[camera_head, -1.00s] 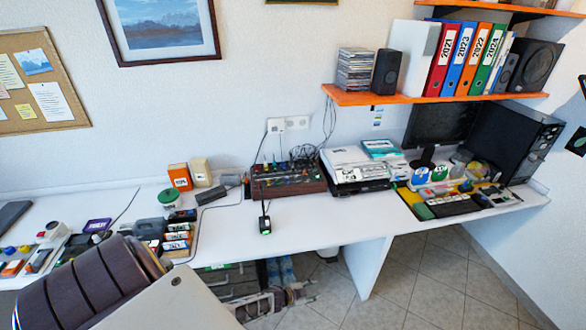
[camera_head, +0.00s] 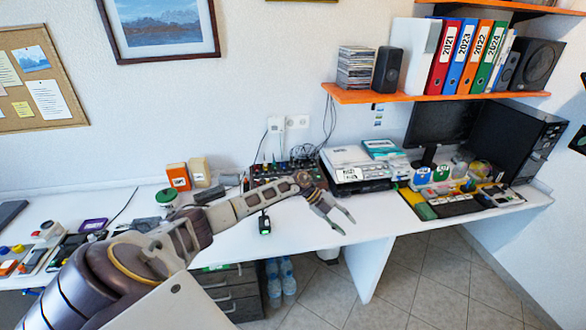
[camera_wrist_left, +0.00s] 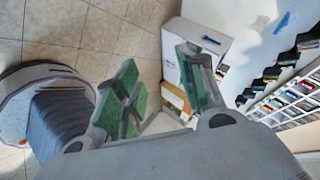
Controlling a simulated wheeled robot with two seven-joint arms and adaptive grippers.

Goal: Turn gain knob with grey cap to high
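A dark mixer-like console with small knobs (camera_head: 262,172) stands at the back of the white desk against the wall. Its front is partly hidden behind my left arm. The knobs are too small to tell a grey cap or where any points. My left gripper (camera_head: 347,227) is above the desk's front edge, right of and nearer than the console, fingers pointing down and right. It is open and empty. In the left wrist view its green-padded fingers (camera_wrist_left: 163,88) are spread with nothing between. My right gripper is not in view.
Orange and cream boxes (camera_head: 178,177) stand left. An orange shelf (camera_head: 440,97) hangs above. Desk between the papers and front edge is clear.

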